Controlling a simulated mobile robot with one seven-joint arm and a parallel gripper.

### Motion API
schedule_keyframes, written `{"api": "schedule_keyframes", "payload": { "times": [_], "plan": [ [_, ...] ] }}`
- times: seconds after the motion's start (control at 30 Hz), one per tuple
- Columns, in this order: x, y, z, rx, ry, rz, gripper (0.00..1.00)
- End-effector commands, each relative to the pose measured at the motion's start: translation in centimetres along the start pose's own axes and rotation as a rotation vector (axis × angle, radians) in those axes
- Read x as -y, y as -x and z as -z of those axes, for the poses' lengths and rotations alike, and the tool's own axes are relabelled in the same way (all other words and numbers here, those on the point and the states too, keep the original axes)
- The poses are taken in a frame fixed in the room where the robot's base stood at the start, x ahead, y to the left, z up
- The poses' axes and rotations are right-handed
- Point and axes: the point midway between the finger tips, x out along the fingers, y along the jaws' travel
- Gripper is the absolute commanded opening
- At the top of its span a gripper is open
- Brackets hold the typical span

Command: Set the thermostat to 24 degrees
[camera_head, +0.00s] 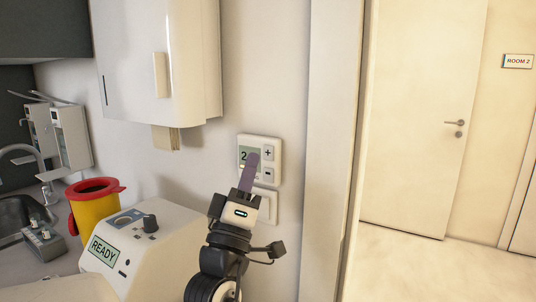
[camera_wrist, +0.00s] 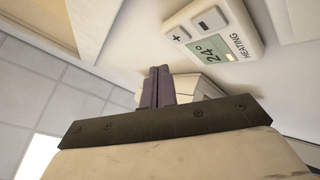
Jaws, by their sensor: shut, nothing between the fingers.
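The thermostat (camera_head: 272,178) is a white wall unit with a display, a plus button (camera_head: 267,153) and a minus button (camera_head: 268,174). In the wrist view the thermostat (camera_wrist: 228,22) shows "24°" on its display (camera_wrist: 207,50) and the word HEATING. In the head view my gripper (camera_head: 252,160) covers part of the display, leaving a "2" visible. In the wrist view my gripper (camera_wrist: 160,72) has its purple fingers together, with nothing between them. The fingertips are beside the thermostat and appear apart from its buttons.
A white switch plate (camera_head: 268,206) sits below the thermostat. A white device reading READY (camera_head: 150,262) and a yellow bin with a red lid (camera_head: 97,212) stand at left. A white wall cabinet (camera_head: 190,60) hangs above left. A door frame (camera_head: 330,120) is close at right.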

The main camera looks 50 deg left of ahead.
Motion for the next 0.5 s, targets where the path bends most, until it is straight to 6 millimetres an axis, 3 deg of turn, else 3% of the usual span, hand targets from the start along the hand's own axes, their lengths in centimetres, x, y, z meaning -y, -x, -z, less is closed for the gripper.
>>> {"api": "schedule_keyframes", "payload": {
  "times": [0.2,0.5],
  "plan": [
    [-1.0,1.4,1.1,-0.002,-0.002,-0.001,0.0],
    [-1.3,1.7,1.3,-0.001,-0.001,0.0,0.0]
  ]
}}
